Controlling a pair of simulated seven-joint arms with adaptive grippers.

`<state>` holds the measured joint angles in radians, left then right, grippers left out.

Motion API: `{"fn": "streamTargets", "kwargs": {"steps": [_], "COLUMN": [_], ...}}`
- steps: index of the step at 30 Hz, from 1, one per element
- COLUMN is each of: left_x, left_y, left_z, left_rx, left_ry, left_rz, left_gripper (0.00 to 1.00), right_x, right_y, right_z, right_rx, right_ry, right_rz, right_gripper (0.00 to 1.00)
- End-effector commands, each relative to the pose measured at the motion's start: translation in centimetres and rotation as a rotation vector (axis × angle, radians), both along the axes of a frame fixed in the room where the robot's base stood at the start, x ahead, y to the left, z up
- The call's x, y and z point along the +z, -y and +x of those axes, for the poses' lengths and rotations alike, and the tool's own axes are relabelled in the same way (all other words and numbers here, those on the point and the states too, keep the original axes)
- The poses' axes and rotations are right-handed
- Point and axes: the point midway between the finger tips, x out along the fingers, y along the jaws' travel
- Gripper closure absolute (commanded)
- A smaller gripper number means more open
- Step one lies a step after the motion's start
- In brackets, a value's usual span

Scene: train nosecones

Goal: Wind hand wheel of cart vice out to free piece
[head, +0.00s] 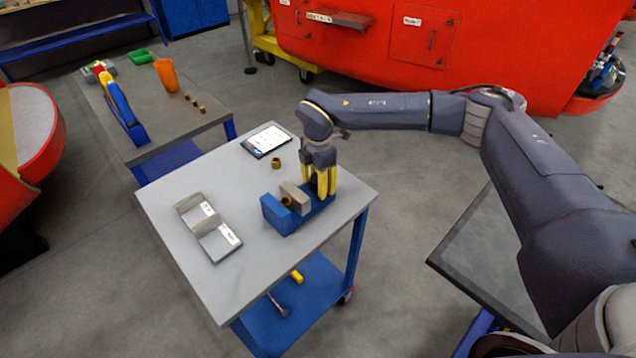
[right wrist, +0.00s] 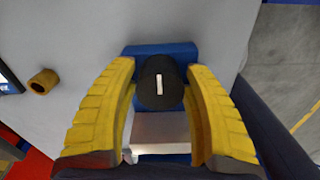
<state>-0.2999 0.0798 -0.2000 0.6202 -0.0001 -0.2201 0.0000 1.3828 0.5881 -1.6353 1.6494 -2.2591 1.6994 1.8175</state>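The blue cart vice (head: 277,215) stands on the grey cart top, with a brass-coloured piece (head: 287,201) at its grey jaw (head: 296,194). My right gripper (head: 321,190) points down over the right end of the vice. In the right wrist view the black hand wheel (right wrist: 160,82), with a white mark, lies between the two yellow fingers of my right gripper (right wrist: 161,75). The fingers stand apart, with narrow gaps showing beside the wheel, so they look open around it. In the head view the gripper hides the wheel. My left gripper is out of view.
The cart top (head: 240,180) also holds a loose brass ring (head: 276,162), a tablet (head: 266,140) and a grey two-part tray (head: 214,241). A second table (head: 180,125) with an orange cup (head: 166,75) stands behind left. Free cart surface lies between tray and vice.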

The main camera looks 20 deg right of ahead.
Motion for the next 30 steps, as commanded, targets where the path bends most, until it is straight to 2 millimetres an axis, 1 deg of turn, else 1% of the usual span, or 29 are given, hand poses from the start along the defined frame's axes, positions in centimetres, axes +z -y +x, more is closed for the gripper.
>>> {"fn": "streamTargets", "kwargs": {"steps": [1, 2, 10, 16, 30], "left_x": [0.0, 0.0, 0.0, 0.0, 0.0], "left_y": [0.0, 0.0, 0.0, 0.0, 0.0], "left_z": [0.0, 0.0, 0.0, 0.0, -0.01], "left_rx": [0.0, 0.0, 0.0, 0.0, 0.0], "left_ry": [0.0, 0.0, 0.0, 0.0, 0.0], "left_rz": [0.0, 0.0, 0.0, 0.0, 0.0], "left_gripper": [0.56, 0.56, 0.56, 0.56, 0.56], "right_x": [0.01, 0.01, 0.02, 0.02, 0.0], "right_y": [0.0, 0.0, 0.01, 0.01, -0.06], "right_z": [0.0, 0.0, 0.0, -0.01, -0.06], "right_rx": [0.0, 0.0, 0.0, 0.014, 0.112], "right_ry": [0.0, 0.0, 0.0, 0.0, 0.0], "right_rz": [0.0, 0.0, 0.0, 0.0, 0.001], "right_gripper": [0.58, 0.62, 0.93, 0.94, 0.95]}}
